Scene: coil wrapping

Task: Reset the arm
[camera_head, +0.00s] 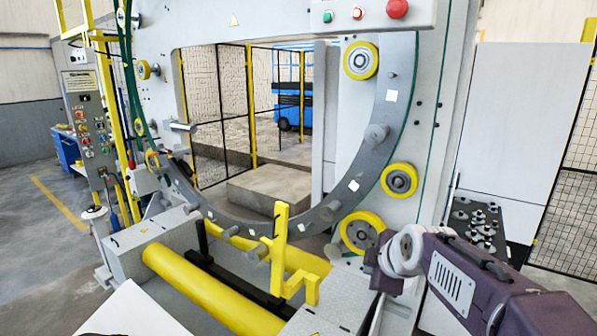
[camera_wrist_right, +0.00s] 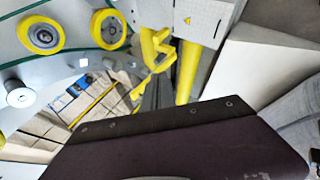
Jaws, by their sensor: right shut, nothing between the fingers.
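My right arm comes in from the lower right of the head view. Its dark purple gripper (camera_head: 384,272) is in front of the machine's lower right side, close to a yellow roller in the picture. The gripper is shut with nothing in it. In the right wrist view a broad dark purple part of mine fills the lower middle, and the fingertips cannot be made out there. My left gripper is not in view.
A large coil-wrapping machine with a grey ring (camera_head: 330,205) and yellow rollers (camera_head: 400,180) fills the middle. A yellow upright bracket (camera_head: 281,240) and a long yellow roller (camera_head: 205,290) stand in front. A control panel (camera_head: 88,125) is at left, a dark parts table (camera_head: 476,220) at right.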

